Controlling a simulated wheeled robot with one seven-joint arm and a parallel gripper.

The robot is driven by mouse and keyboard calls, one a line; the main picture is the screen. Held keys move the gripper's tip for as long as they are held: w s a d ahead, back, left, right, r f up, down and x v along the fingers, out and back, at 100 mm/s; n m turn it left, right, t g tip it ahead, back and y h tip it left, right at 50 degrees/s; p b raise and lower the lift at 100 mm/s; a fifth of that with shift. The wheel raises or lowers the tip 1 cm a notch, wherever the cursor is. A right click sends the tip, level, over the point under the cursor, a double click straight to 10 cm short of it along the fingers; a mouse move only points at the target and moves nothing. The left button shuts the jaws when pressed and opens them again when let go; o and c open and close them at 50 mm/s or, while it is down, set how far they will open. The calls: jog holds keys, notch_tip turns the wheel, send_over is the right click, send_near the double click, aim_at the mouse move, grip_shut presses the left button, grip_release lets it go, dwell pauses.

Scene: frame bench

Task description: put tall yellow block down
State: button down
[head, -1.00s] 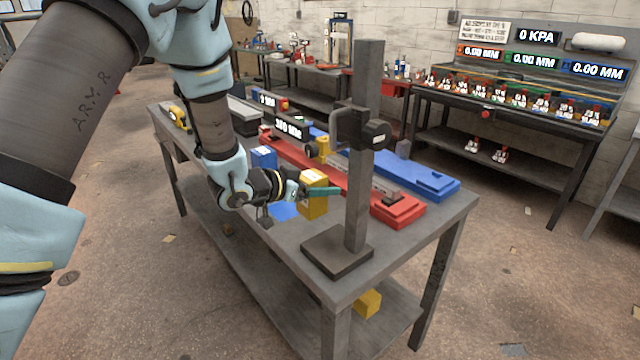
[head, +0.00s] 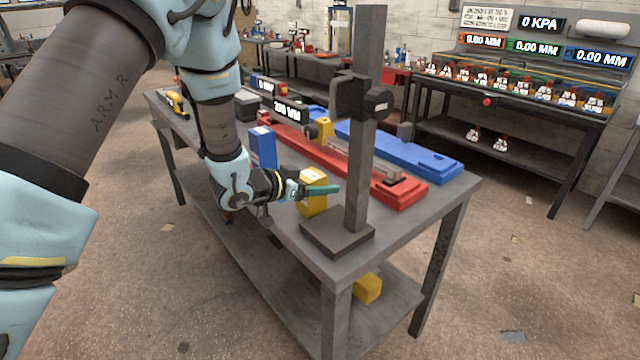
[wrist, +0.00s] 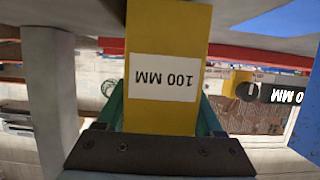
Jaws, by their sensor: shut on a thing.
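The tall yellow block (head: 313,205) is upright above the near side of the bench (head: 400,251), left of the grey post. My gripper (head: 314,190) reaches it from the left and is shut on it. In the wrist view the yellow block (wrist: 170,30) sits between the green fingers, and its white label reads "100 MM" upside down. Its far end runs out of the wrist frame. I cannot tell whether its underside touches the bench.
The grey post (head: 364,130) on its square base (head: 337,238) stands close to the right of the block. A blue block (head: 262,147) stands behind my gripper. Red (head: 400,197) and blue (head: 425,168) rails lie beyond. Another yellow block (head: 368,288) is on the lower shelf.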

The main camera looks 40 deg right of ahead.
jog(key=shift+f+b, duration=0.5)
jog(key=shift+f, duration=0.05)
grip_release()
jog(key=b+v, duration=0.2)
jog(key=v, duration=0.8)
jog(key=shift+a+b, duration=0.3)
jog(key=shift+a, duration=0.05)
jog(key=w+a+n+t+y, duration=0.5)
jog(key=w+a+t, duration=0.1)
jog(key=w+a, duration=0.65)
jog(key=w+a+n+t+y, duration=0.2)
jog(key=w+a+n+y, duration=0.15)
jog(key=a, duration=0.85)
jog(key=s+a+n+g+y, duration=0.2)
jog(key=s+a+n, duration=0.2)
jog(key=s+a, duration=0.2)
jog(key=s+a+n+g+y, duration=0.3)
jog(key=s+a+n, duration=0.2)
jog(key=a, duration=0.6)
jog(key=shift+s+a+r+g, duration=0.15)
jog(key=shift+s+r+g, duration=0.15)
jog(key=shift+s, duration=0.45)
